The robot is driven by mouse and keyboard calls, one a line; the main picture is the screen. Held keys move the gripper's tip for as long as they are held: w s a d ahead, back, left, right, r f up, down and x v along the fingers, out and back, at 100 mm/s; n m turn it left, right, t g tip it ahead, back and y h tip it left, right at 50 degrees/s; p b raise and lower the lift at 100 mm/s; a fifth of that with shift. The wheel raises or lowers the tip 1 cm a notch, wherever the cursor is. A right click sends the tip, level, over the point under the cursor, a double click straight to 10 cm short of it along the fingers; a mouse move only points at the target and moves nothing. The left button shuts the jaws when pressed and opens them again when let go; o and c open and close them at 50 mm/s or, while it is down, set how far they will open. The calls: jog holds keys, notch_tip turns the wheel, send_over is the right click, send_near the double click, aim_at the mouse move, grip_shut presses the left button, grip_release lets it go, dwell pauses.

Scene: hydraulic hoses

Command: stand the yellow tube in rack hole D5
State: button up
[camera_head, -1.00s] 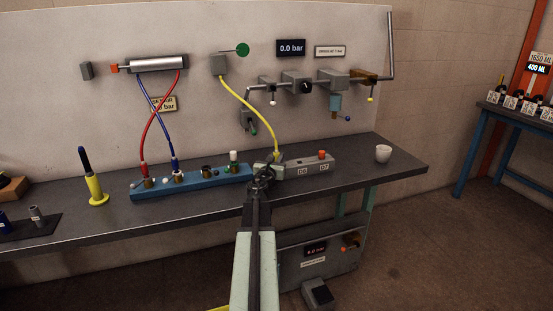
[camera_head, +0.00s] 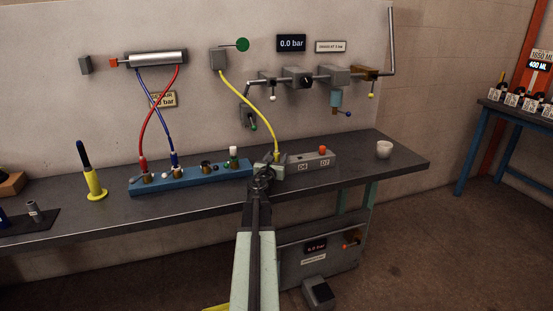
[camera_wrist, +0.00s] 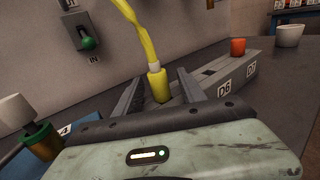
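The yellow tube (camera_head: 251,91) hangs in a curve from a grey wall box down to the grey rack (camera_head: 317,160). In the wrist view the tube (camera_wrist: 134,28) ends in a pale collar and a yellow end piece (camera_wrist: 157,86), roughly upright at the rack's near-left end. My gripper (camera_wrist: 160,75) has a finger on each side of this end piece, with gaps showing, so it looks open. The rack (camera_wrist: 210,78) shows labels D6 and D7; no D5 label shows, and the fingers cover that end. In the head view my gripper (camera_head: 264,174) hides the tube's foot.
An orange plug (camera_wrist: 238,47) stands in the rack by D7. A blue block (camera_head: 195,178) with red and blue hoses lies to the left. A white cup (camera_head: 384,149) stands right. A yellow-based blue tool (camera_head: 95,184) stands far left. The bench between rack and cup is clear.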

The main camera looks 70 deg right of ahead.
jog(key=shift+a, duration=0.1)
jog(key=a, duration=0.7)
jog(key=shift+s+a, duration=0.4)
jog(key=shift+d+r, duration=0.1)
